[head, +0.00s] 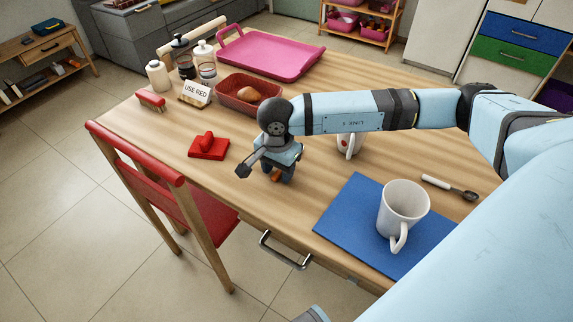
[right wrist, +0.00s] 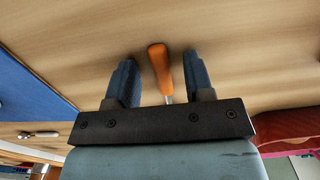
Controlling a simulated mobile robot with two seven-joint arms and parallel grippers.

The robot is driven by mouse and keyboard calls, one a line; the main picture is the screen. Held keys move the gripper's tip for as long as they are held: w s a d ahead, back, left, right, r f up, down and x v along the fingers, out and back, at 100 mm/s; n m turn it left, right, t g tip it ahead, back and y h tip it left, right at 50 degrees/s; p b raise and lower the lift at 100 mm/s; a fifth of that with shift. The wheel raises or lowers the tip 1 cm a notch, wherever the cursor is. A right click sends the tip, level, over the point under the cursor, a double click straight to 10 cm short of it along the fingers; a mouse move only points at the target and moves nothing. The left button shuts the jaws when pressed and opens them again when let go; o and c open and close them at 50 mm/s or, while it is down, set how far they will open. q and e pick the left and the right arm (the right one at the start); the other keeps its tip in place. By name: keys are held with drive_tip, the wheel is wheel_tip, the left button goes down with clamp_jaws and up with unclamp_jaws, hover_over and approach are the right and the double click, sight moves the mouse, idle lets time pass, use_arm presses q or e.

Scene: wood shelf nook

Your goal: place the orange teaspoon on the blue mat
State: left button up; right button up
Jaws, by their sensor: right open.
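The orange teaspoon (head: 275,179) lies on the wooden table, mostly hidden under my right gripper in the head view. Its orange handle (right wrist: 158,62) shows in the right wrist view. My right gripper (head: 280,174) is open over it; in the right wrist view the handle lies between the two separated fingers (right wrist: 158,75), with a gap to each. The spoon's bowl end is hidden. The blue mat (head: 343,222) lies at the table's near right, apart from the spoon, with a white mug (head: 402,207) standing on it. My left gripper is not in view.
A white-handled spoon (head: 449,187) lies right of the mat. A white cup (head: 349,143) stands behind my right arm. A red cloth (head: 208,148), a red bin (head: 233,98) and a pink tray (head: 268,55) are farther left and back. A red chair (head: 150,160) stands at the left edge.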

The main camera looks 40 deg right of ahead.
clamp_jaws()
drive_tip(key=shift+r, duration=0.1)
